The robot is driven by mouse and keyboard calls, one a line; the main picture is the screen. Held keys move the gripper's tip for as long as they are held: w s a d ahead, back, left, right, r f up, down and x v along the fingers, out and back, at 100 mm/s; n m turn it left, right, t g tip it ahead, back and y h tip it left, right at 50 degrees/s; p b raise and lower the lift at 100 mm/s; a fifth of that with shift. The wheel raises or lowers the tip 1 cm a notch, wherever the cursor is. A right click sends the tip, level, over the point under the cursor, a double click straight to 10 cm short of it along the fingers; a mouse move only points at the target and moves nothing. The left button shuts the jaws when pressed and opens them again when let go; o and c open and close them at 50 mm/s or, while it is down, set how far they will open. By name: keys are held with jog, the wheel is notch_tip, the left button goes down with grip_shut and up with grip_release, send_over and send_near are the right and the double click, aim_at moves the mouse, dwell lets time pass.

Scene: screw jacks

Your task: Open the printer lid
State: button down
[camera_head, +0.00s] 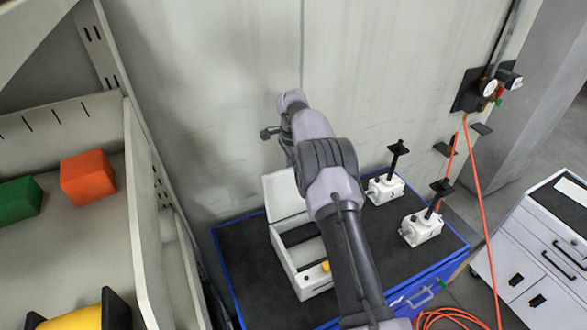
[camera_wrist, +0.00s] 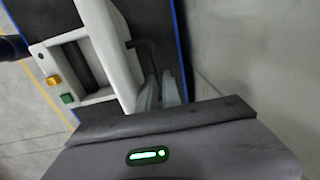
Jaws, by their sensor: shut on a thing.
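The printer is a white box (camera_head: 290,274) on the dark bench top, with a dark opening and a yellow button (camera_head: 325,266) at its front. Its lid (camera_head: 283,194) stands raised at the back, partly hidden by my arm. In the wrist view, the printer body (camera_wrist: 47,60) is at the left, with a yellow and a green button. The white lid (camera_wrist: 107,35) rises beside its dark opening. A dark bent handle (camera_wrist: 148,47) sticks out from the lid. My gripper (camera_wrist: 160,92) appears shut on this handle. Its fingertips are hidden in the head view.
Two white screw jacks (camera_head: 421,228) stand on the blue-edged bench (camera_head: 250,290), right of my arm. A wall is close behind. A shelf at the left holds an orange block (camera_head: 88,178) and a green block (camera_head: 20,200). An orange hose (camera_head: 480,200) hangs at the right.

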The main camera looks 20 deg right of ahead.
jog(key=shift+w+f, duration=0.15)
jog(key=shift+w, duration=0.2)
jog(key=shift+s+f, duration=0.1)
jog(key=c, duration=1.5)
grip_release()
jog(key=shift+f, duration=0.15)
jog(key=shift+w+r, duration=0.2)
jog(key=shift+r, duration=0.3)
jog(key=r+p, duration=0.1)
jog(key=r, duration=0.4)
jog(key=r+p, duration=0.1)
jog(key=r, duration=0.5)
jog(key=r+p, duration=0.1)
jog(key=r, duration=0.4)
jog(key=shift+s+r, duration=0.2)
jog(key=shift+s, duration=0.2)
